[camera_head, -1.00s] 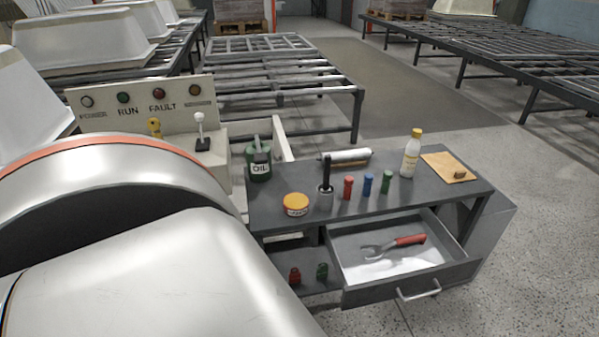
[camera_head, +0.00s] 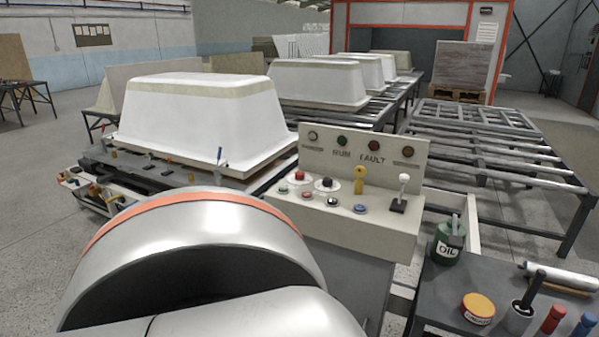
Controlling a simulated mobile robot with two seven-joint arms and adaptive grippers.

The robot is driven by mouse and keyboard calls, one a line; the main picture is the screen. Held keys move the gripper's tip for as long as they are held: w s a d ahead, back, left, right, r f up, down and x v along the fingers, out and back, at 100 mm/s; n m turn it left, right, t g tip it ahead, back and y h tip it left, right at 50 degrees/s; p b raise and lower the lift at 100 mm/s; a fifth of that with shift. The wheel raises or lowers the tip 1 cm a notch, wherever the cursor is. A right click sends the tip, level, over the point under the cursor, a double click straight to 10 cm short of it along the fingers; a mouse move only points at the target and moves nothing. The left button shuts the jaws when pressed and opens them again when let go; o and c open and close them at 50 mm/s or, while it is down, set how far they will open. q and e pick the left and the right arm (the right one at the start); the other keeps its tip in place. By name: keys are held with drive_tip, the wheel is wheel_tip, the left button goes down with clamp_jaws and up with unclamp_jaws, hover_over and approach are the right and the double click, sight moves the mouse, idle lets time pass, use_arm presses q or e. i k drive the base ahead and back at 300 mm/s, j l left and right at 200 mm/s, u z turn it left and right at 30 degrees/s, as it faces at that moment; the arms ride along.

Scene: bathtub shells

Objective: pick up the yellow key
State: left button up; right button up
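The yellow key (camera_head: 360,180) stands upright in the sloped face of the beige control panel (camera_head: 345,222), near the middle of the view. It is between the round buttons and a white-knobbed lever (camera_head: 402,188). A large silver part of my own arm with an orange band fills the lower left and is in front of part of the panel's stand. Neither of my grippers is in view.
The panel has lamps marked RUN and FAULT and several coloured buttons. A grey workbench (camera_head: 440,300) at the lower right holds a green oil can (camera_head: 449,242), an orange tin (camera_head: 478,307) and coloured bottles. White bathtub shells (camera_head: 190,122) stand on racks behind.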

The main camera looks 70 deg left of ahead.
sight(361, 171)
drive_tip(key=u, duration=1.85)
drive_tip(key=i+j+z, duration=0.25)
drive_tip(key=i+z, duration=0.2)
drive_tip(key=i+j+z, duration=0.25)
drive_tip(key=j+z, duration=0.15)
